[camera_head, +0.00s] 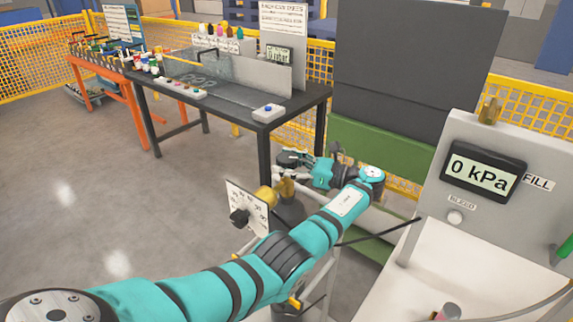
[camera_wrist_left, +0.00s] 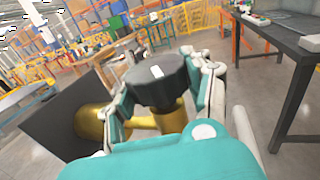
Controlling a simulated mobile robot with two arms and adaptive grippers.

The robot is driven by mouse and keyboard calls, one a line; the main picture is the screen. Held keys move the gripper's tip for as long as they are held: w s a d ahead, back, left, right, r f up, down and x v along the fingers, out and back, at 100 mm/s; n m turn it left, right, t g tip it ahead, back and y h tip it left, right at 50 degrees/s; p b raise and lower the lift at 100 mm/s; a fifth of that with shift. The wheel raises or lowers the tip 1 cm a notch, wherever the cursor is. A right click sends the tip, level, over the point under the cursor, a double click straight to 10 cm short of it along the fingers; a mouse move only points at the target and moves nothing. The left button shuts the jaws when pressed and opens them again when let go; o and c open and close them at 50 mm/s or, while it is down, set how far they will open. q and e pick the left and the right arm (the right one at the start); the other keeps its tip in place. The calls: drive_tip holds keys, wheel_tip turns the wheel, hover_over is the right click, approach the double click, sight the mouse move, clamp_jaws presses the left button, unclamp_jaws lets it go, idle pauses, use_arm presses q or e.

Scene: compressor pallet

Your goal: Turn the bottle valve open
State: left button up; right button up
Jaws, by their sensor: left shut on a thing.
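The bottle valve is a dark, many-sided knob (camera_wrist_left: 158,80) with a white mark on top, on a brass body (camera_wrist_left: 170,118) in the left wrist view. My left gripper (camera_wrist_left: 160,88) is around the knob, with one finger on each side, shut on it. In the head view my left gripper (camera_head: 292,160) is at the end of the teal arm, above the brass fitting (camera_head: 285,188), and the knob is mostly hidden by the gripper. My right gripper is not in view.
A grey panel with a "0 kPa" display (camera_head: 483,172) and a FILL label is at the right. A black workbench (camera_head: 235,90) stands behind. Grey floor at the left is free.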

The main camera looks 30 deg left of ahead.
sight(287, 157)
use_arm(q)
drive_tip(key=o, duration=1.1)
drive_tip(key=shift+o, duration=0.4)
drive_tip(key=shift+r, duration=0.1)
wheel_tip(287, 157, up, 10)
drive_tip(key=shift+f, duration=0.1)
drive_tip(key=shift+f, duration=0.1)
